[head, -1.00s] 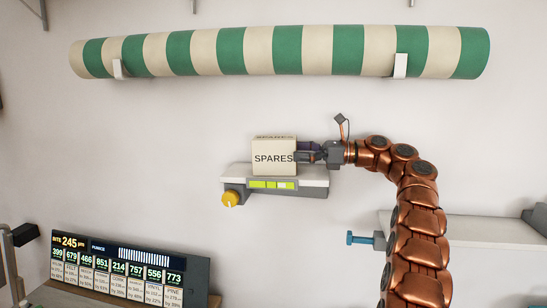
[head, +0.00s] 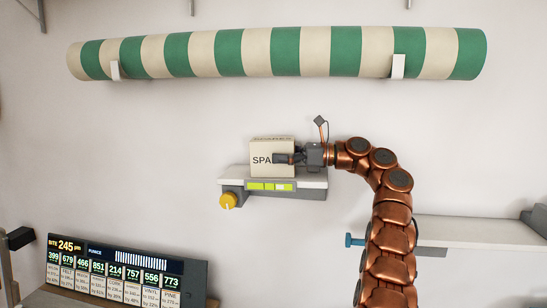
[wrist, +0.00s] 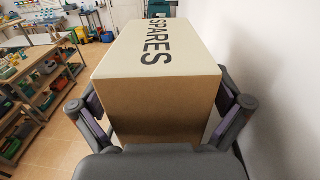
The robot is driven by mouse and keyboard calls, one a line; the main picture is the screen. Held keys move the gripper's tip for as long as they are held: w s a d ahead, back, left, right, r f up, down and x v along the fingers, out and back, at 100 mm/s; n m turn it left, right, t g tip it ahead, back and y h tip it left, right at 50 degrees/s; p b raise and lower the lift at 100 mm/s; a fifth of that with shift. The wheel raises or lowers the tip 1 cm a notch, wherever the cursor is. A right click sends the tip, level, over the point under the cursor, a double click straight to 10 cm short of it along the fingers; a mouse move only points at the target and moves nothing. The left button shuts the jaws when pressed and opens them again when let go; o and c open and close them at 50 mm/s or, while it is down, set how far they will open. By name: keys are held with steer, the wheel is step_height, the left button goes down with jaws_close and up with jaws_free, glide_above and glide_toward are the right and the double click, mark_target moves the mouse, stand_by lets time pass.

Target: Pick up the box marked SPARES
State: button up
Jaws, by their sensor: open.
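The cream box marked SPARES (head: 262,150) sits upright on a small white wall shelf (head: 312,176) with a grey front. In the head view my gripper (head: 288,158) reaches in from the right and covers the end of the lettering. In the wrist view the box (wrist: 155,62) lies between the two open fingers of my gripper (wrist: 162,110), with its brown end face towards the palm. One finger is on each side. I cannot tell whether either finger touches the box.
A yellow knob (head: 227,201) sits at the shelf's left end. A green and cream striped roll (head: 280,51) hangs on the wall above. A display board (head: 125,268) is at lower left. Another white shelf (head: 470,231) with a blue knob (head: 353,240) is at lower right.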

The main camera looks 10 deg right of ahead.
steer(key=shift+a, duration=0.1)
steer(key=c, duration=1.3)
steer(key=shift+c, duration=0.5)
steer(key=shift+r, duration=0.15)
